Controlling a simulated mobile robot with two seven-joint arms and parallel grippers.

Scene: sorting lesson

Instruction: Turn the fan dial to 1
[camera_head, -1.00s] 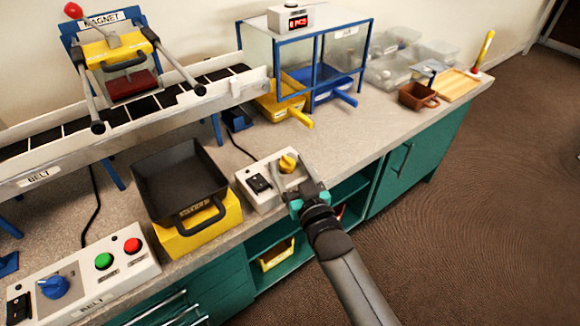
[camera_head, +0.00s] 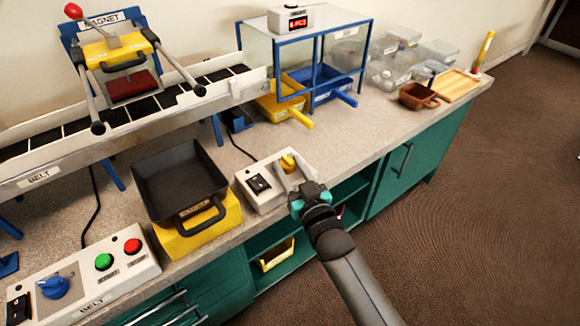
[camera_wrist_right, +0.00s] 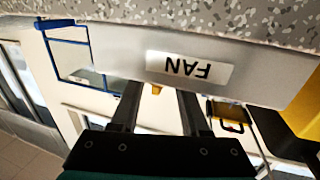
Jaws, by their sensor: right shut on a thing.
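The fan control box (camera_head: 245,198) is a pale box on the counter with a black rocker switch (camera_head: 259,184) and a yellow dial (camera_head: 287,161). My right gripper (camera_head: 289,166) is shut on the yellow dial, one finger on each side of it. The fingers partly cover the dial, and its scale marks cannot be read. In the right wrist view the box's FAN label (camera_wrist_right: 190,69) appears upside down, and a little of the yellow dial (camera_wrist_right: 156,90) shows between the fingers. My left gripper is not in view.
A black pan (camera_head: 180,178) on a yellow block (camera_head: 200,232) stands left of the fan box. The belt box (camera_head: 130,283) with a blue dial and buttons is at the front left. Yellow and blue trays (camera_head: 325,92) lie behind. Counter right of the fan box is clear.

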